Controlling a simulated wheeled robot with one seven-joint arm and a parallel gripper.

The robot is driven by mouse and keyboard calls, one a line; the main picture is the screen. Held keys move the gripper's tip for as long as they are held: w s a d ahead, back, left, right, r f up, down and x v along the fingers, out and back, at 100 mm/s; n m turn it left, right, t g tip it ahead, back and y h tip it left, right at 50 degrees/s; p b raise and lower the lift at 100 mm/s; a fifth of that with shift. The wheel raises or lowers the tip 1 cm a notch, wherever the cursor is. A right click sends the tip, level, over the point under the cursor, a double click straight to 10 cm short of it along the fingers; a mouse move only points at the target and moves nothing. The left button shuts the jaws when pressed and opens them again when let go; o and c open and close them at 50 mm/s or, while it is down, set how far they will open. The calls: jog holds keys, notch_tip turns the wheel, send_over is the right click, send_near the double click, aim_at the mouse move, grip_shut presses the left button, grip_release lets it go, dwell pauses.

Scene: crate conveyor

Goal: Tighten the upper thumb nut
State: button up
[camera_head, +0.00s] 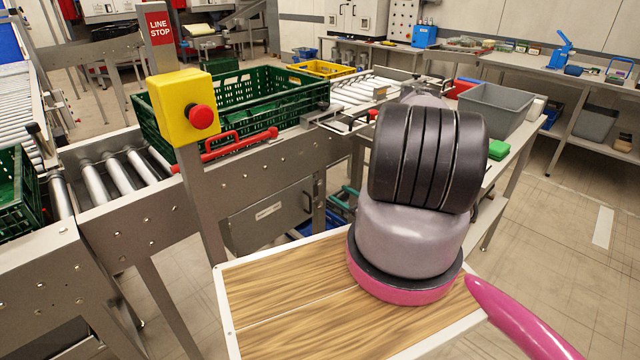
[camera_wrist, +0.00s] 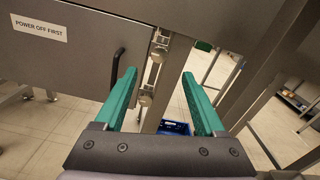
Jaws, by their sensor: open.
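In the wrist view, two small metal thumb nuts sit one above the other on a narrow upright strip beside the panel's right edge. The upper thumb nut (camera_wrist: 158,54) is near the top, and the lower thumb nut (camera_wrist: 146,100) is below it. My gripper (camera_wrist: 159,74) is open, with one green finger left of the nuts and one to the right. The fingers appear to hold nothing. I cannot tell how far the tips are from the upper nut. In the head view my arm hides most of this area, and the nuts cannot be made out.
A grey panel (camera_wrist: 70,62) labelled "POWER OFF FIRST" has a black handle (camera_wrist: 117,68) close to the left finger. A blue crate (camera_wrist: 174,127) lies on the floor behind. In the head view, a green crate (camera_head: 275,92) stands on the conveyor, near a yellow line-stop box (camera_head: 178,100).

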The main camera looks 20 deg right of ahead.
aim_at(321, 182)
jog(key=x, duration=0.9)
jog(key=shift+w+a, duration=0.1)
jog(key=shift+w, duration=0.15)
grip_shut()
